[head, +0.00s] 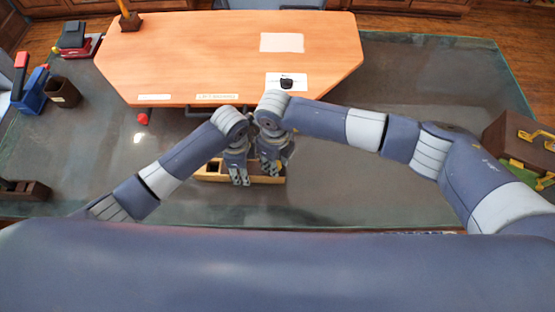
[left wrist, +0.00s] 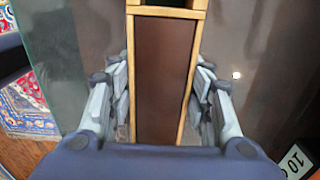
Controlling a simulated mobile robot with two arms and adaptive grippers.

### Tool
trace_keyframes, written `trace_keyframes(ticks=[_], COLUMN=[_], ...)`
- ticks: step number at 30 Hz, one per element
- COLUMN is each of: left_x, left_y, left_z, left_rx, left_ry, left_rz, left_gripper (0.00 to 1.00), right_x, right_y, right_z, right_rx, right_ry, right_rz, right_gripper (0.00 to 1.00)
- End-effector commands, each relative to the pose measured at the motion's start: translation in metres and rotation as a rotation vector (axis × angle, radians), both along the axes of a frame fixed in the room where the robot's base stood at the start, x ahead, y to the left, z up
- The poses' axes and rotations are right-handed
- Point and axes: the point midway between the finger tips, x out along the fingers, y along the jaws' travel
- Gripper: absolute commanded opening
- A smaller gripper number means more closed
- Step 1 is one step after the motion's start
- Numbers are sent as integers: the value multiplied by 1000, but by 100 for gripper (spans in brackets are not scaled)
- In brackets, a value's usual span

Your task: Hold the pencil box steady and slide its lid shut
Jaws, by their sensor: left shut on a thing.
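The pencil box (head: 206,178) is a long light-wood box lying on the dark glass-like surface, partly hidden under both grippers in the head view. In the left wrist view the pencil box (left wrist: 130,75) shows pale wooden rims around a long dark brown area, with a crosspiece at the top. I cannot tell whether the brown is lid or interior. My left gripper (head: 241,180) is shut on the box, its fingers (left wrist: 162,100) along both long sides. My right gripper (head: 272,170) is over the right part of the box; its fingertips are too small to read.
A brown case (head: 515,135) is at the far right. The surface beside the box is mostly clear.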

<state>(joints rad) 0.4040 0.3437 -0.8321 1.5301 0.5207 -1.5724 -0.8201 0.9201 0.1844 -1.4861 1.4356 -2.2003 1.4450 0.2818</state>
Motion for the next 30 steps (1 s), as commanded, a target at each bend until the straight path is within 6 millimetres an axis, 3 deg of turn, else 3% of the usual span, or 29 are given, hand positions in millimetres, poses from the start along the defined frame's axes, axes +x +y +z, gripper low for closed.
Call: trace_keyframes(ticks=[14, 30], left_x=[-1, -1], left_y=[-2, 0], left_z=[-1, -1], left_rx=[-4, -1], left_ry=[2, 2], left_rz=[-1, 1], left_gripper=[14, 14], right_x=[0, 0], right_y=[0, 0], right_z=[7, 107], right_rx=[0, 2], right_ry=[0, -2], right_rz=[1, 2], right_gripper=[44, 44])
